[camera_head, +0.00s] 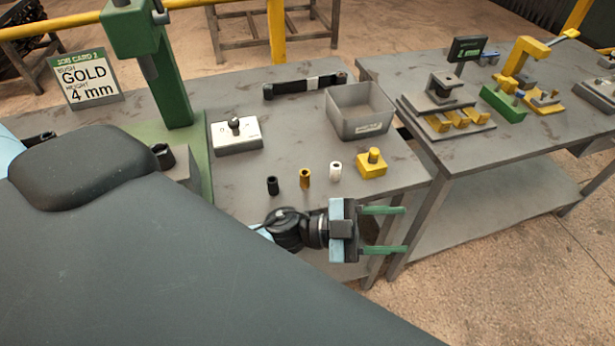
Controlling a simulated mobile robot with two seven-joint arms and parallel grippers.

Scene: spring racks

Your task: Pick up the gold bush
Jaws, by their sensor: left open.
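The gold bush (305,178) is a small gold cylinder standing upright on the grey table, between a black bush (272,185) and a white bush (336,170). My left gripper (406,230) has two green fingers spread apart with nothing between them. It is at the table's front right edge, to the right of and nearer than the gold bush, and apart from it. A job card (86,80) at the left reads bush gold, height 4 mm. My right gripper is not in view.
A yellow block with a knob (372,164) stands right of the bushes. Behind are a grey open bin (359,112), a white box with a black knob (236,134) and a dark bar (304,86). A green press column (160,70) stands left. A second table (455,155) holds fixtures.

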